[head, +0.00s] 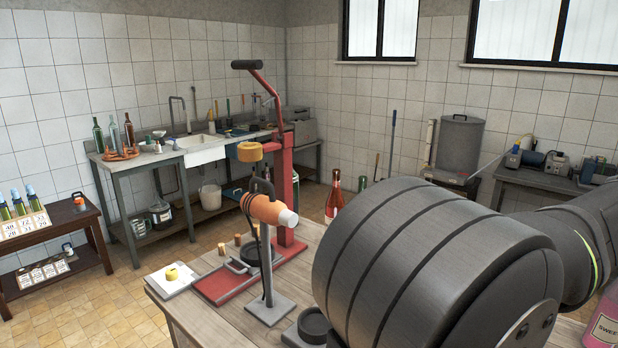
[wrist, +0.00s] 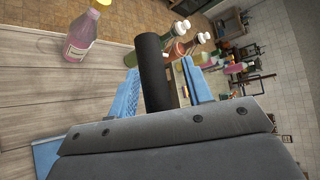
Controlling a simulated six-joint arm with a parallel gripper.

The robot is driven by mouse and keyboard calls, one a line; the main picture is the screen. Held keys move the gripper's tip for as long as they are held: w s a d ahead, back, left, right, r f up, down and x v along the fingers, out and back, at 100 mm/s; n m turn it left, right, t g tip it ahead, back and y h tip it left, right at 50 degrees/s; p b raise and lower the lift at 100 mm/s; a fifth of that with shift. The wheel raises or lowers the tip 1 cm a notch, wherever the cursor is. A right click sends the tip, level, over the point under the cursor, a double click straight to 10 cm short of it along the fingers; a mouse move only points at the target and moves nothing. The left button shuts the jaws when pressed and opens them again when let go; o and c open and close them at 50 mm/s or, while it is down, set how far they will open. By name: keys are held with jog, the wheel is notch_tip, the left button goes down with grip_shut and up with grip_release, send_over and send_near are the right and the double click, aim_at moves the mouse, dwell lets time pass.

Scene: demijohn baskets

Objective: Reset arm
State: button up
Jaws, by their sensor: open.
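My gripper (wrist: 160,62) shows in the wrist view with its two blue fingers apart. A black cylinder (wrist: 153,68) stands between the fingers in the picture; I cannot tell what it belongs to or whether the fingers touch it. In the head view my dark grey arm fills the lower right, and my gripper is not visible. A red lever corker (head: 284,190) stands on the wooden table, with its black lever grip (head: 246,65) raised.
In front of the corker is a stand (head: 270,305) holding an orange piece (head: 265,208). A white pad (head: 168,282) lies at the table's left edge.

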jog(key=v, duration=1.7)
jog(key=x, duration=1.7)
jog(key=shift+d+f, duration=0.15)
jog(key=shift+d, duration=0.05)
jog(key=shift+w+a+f, duration=0.2)
jog(key=shift+w+a, duration=0.15)
jog(key=shift+a, duration=0.15)
jog(key=shift+w+a+f, duration=0.15)
jog(key=shift+w+f, duration=0.05)
jog(key=shift+f, duration=0.1)
